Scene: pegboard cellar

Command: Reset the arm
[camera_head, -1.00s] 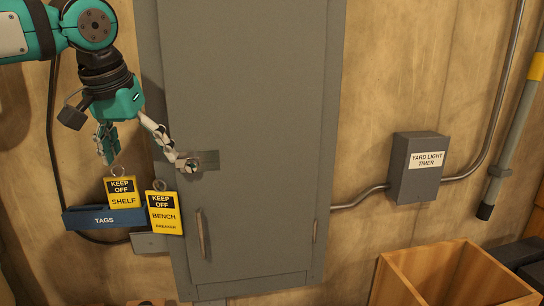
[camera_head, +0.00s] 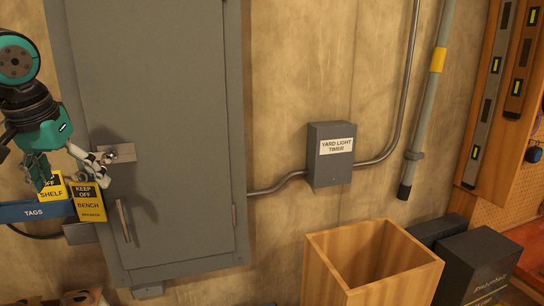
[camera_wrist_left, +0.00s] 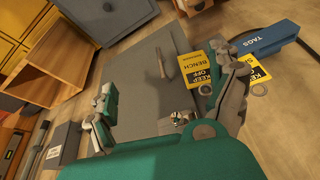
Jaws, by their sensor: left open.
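My left gripper (camera_head: 70,176) is open, beside the left edge of a grey metal cabinet (camera_head: 160,90). Its fingers overlap the tops of two yellow tags in the head view; I cannot tell whether they touch. One tag reads KEEP OFF BENCH (camera_head: 89,205), the other KEEP OFF SHELF (camera_head: 52,192). Both are at a blue TAGS holder (camera_head: 30,211). The cabinet's metal hasp (camera_head: 122,152) is just above and right of one fingertip. In the left wrist view the gripper (camera_wrist_left: 165,85) has its fingers wide apart, with a small metal part (camera_wrist_left: 183,118) visible between them. My right gripper is not in view.
A grey YARD LIGHT TIMER box (camera_head: 330,158) with conduit is on the wall right of the cabinet. An open wooden box (camera_head: 370,262) and dark boxes (camera_head: 475,265) stand at lower right. Spirit levels (camera_head: 520,60) hang at far right.

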